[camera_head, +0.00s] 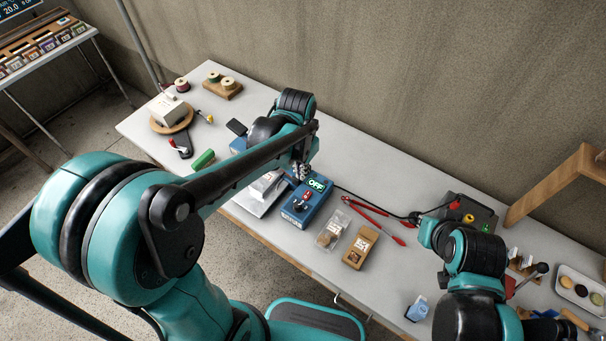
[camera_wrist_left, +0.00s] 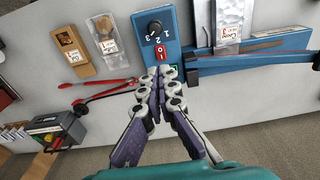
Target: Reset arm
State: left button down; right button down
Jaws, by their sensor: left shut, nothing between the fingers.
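My left gripper (camera_head: 301,174) is shut and empty in the head view. It hangs over the back part of a blue device (camera_head: 297,213) with a lit green "OFF" display (camera_head: 317,184). In the left wrist view the closed fingers (camera_wrist_left: 164,76) point at the device's front panel (camera_wrist_left: 157,27), just by its red switch (camera_wrist_left: 141,49). Whether they touch it I cannot tell. A black dial with numbers sits above the switch.
A clear packet (camera_head: 332,229) and a brown labelled packet (camera_head: 360,247) lie right of the device, near red-handled tongs (camera_head: 378,217). A dark box (camera_head: 466,212) stands further right. Bare tabletop lies behind the device.

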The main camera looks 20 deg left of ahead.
pick_arm(q)
jog(key=shift+r, duration=0.3)
dwell(0.4)
jog(key=s+a+n+t+b, duration=0.4)
jog(key=s+t+b, duration=0.2)
jog(key=s, duration=0.4)
jog(key=shift+s+a+r, duration=0.15)
jog(key=shift+s, duration=0.15)
